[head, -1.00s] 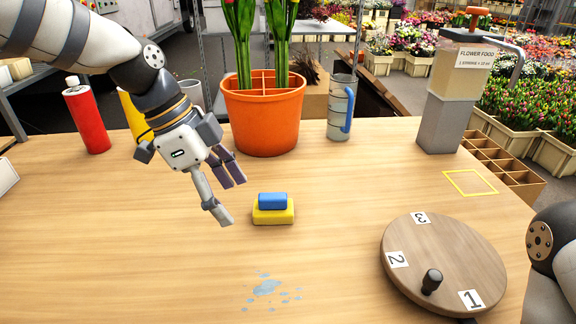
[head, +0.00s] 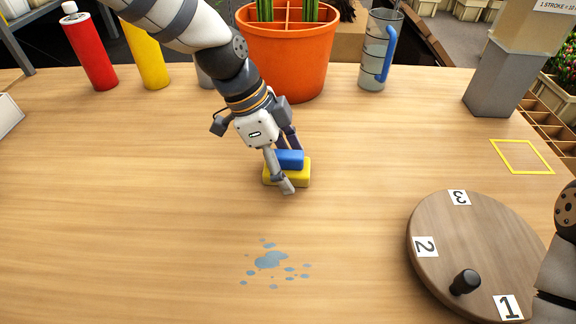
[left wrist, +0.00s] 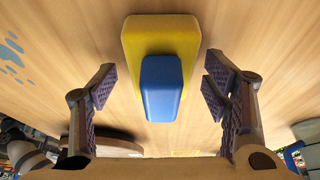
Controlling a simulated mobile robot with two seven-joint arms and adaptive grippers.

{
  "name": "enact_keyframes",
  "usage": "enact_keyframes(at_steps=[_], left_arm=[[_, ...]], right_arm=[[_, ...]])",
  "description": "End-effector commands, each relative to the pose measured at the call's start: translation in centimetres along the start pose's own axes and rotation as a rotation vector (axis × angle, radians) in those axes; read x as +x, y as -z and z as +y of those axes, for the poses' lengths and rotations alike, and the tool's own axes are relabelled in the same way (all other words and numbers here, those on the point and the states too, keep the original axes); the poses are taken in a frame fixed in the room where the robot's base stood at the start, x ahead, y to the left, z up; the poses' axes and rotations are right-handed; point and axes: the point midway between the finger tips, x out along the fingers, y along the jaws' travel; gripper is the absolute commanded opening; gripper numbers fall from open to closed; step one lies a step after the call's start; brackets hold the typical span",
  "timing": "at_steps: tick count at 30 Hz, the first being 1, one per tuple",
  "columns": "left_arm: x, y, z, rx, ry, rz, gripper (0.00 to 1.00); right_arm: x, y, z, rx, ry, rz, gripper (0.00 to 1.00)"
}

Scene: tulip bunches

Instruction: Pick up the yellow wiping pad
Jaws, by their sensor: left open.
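The yellow wiping pad (head: 300,177) lies on the wooden table with a blue block-shaped grip (head: 290,159) on top. My left gripper (head: 287,168) is over the pad in the head view, its fingers partly covering it. In the left wrist view the yellow pad (left wrist: 160,40) and its blue grip (left wrist: 161,88) show between the two open fingers (left wrist: 158,88), with a gap on each side. Whether a fingertip touches the pad is not clear. My right gripper is out of view; only part of my right arm shows at the right edge.
A blue-grey spill (head: 270,260) lies in front of the pad. A round wooden turntable (head: 445,245) with numbers stands at right, near a yellow square outline (head: 522,157). An orange pot (head: 290,60), a jug (head: 375,55) and a red bottle (head: 90,50) stand behind.

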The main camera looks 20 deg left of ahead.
Motion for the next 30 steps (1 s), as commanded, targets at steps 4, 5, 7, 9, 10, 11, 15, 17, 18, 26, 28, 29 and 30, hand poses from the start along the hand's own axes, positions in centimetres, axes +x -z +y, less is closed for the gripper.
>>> enact_keyframes(at_steps=[4, 5, 7, 9, 10, 11, 15, 17, 18, 26, 28, 29, 30], left_arm=[[0.0, 0.1, 0.0, 0.001, 0.003, 0.001, 0.69], [0.0, 0.1, 0.0, 0.001, 0.003, 0.001, 0.69], [-0.1, 0.1, 0.0, 0.001, 0.003, 0.001, 0.6], [-0.1, 0.1, 0.0, 0.001, 0.003, 0.001, 0.44], [-0.1, 0.1, 0.0, 0.001, 0.003, 0.001, 0.37], [-0.1, 0.1, 0.0, 0.001, 0.003, 0.001, 0.31], [-0.1, 0.1, 0.0, 0.001, 0.002, 0.001, 0.22], [-0.1, 0.0, 0.0, 0.001, 0.002, 0.001, 0.22], [-0.1, 0.0, 0.0, 0.001, 0.002, 0.001, 0.22], [-1.5, 0.7, -0.1, 0.003, 0.006, 0.002, 0.22], [-2.9, 1.3, -0.2, 0.004, 0.01, 0.003, 0.22], [-3.7, 1.4, -0.1, 0.003, 0.01, 0.003, 0.22], [-5.0, 1.1, 0.4, 0.001, 0.012, 0.005, 0.22]], right_arm=[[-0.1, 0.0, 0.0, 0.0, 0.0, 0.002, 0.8], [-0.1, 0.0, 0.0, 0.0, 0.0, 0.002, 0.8], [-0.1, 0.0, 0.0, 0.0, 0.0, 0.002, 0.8], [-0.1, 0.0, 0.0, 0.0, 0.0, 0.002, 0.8], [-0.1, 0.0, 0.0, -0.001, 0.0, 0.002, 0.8], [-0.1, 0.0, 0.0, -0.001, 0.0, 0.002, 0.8], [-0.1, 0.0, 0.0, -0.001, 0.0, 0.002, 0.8], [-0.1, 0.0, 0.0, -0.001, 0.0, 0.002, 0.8], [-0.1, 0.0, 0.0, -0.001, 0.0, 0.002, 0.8], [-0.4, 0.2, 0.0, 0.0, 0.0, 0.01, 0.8], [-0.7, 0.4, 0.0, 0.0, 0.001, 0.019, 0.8], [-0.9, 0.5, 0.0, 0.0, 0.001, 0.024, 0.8], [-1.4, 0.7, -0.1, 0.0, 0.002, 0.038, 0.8]])
